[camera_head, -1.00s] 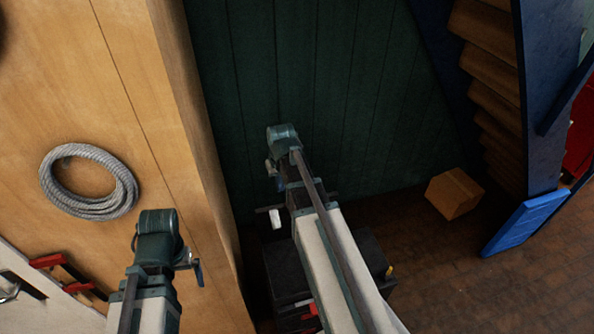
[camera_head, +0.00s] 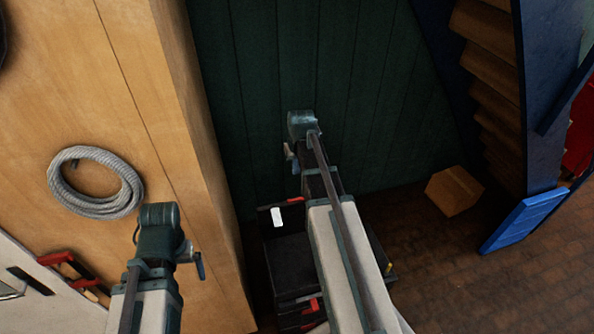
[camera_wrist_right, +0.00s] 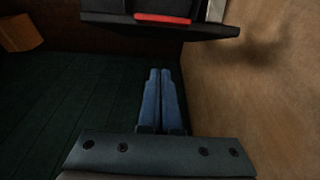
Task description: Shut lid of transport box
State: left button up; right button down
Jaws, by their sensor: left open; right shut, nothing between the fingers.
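The black transport box (camera_head: 288,262) stands on the floor below my right arm, which hides its right part. Its lid (camera_head: 268,222), a dark panel with a white label and a red piece on its upper edge, stands raised at the box's far side. My right gripper (camera_head: 291,158) is beyond the lid, apart from it in the picture. Its blue fingers (camera_wrist_right: 158,98) are together and empty in the right wrist view, below a black edge with a red strip (camera_wrist_right: 162,18), part of the box or lid. My left gripper (camera_head: 200,268) is open and empty by the wooden cabinet.
A wooden cabinet (camera_head: 180,130) rises on the left, with a coiled rope (camera_head: 97,205) and red-handled tools (camera_head: 62,260) on it. A green plank wall (camera_head: 375,100) stands behind. A cardboard box (camera_head: 453,191) and a blue panel (camera_head: 520,220) are at the right. Brick floor between is clear.

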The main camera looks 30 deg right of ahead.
jog(key=f+b, duration=0.2)
jog(key=f, duration=0.1)
jog(key=s+f+b, duration=0.1)
jog(key=f+b, duration=0.1)
jog(key=b, duration=0.1)
jog(key=f+b, duration=0.2)
jog(key=f, duration=0.1)
jog(key=shift+s+a+f+b, duration=0.15)
jog(key=shift+s+f+b, duration=0.05)
jog(key=shift+f+b, duration=0.15)
jog(key=shift+s+a, duration=0.1)
jog(key=shift+s, duration=0.3)
jog(key=shift+w, duration=0.1)
